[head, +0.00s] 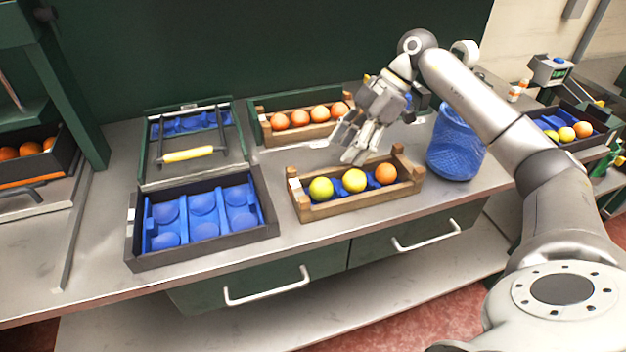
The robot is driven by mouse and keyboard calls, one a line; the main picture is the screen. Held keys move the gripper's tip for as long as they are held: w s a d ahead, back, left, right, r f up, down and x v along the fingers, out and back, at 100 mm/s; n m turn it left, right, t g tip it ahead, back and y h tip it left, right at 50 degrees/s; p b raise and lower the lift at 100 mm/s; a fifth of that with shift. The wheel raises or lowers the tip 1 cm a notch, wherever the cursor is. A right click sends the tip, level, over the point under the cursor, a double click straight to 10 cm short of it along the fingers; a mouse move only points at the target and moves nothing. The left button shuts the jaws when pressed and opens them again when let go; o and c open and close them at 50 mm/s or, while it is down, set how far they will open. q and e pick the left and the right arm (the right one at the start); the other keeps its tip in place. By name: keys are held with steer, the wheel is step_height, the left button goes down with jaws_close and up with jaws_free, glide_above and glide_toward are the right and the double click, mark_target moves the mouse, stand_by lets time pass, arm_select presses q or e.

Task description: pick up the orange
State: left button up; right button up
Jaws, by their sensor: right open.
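In the head view, an orange (386,173) sits at the right end of a wooden crate (365,203) on the bench. A yellow fruit (354,180) and a yellow-green fruit (321,189) sit to its left in the same crate. My right gripper (352,150) is open and empty, above the back edge of this crate, up and to the left of the orange. It points downward and does not touch the fruit. My left gripper is not in view.
A black crate (205,253) with an empty blue insert stands at front left. Behind it is a framed tray with a yellow handle (188,155). A blue mesh basket (455,145) stands right of the wooden crate. A dark crate of fruit (604,139) is at far right.

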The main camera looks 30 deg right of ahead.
mark_target(325, 180)
steer(key=f, duration=0.1)
steer(key=a+f, duration=0.2)
steer(key=shift+s+a, duration=0.2)
steer(key=shift+s, duration=0.05)
steer(key=shift+w+a+f, duration=0.15)
steer(key=shift+f, duration=0.2)
steer(key=shift+w+a+f, duration=0.1)
steer(key=shift+f, duration=0.1)
steer(key=p+x, duration=0.1)
steer(key=x, duration=0.3)
steer(key=shift+a+r+p, duration=0.1)
steer(key=shift+a+p, duration=0.2)
steer(key=shift+p, duration=0.1)
steer(key=shift+a+f, duration=0.15)
steer(key=shift+f, duration=0.25)
steer(key=shift+c, duration=0.5)
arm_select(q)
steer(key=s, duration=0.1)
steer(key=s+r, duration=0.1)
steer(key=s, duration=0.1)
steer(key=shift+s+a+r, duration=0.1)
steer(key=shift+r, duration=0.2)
arm_select(e)
steer(key=c, duration=0.5)
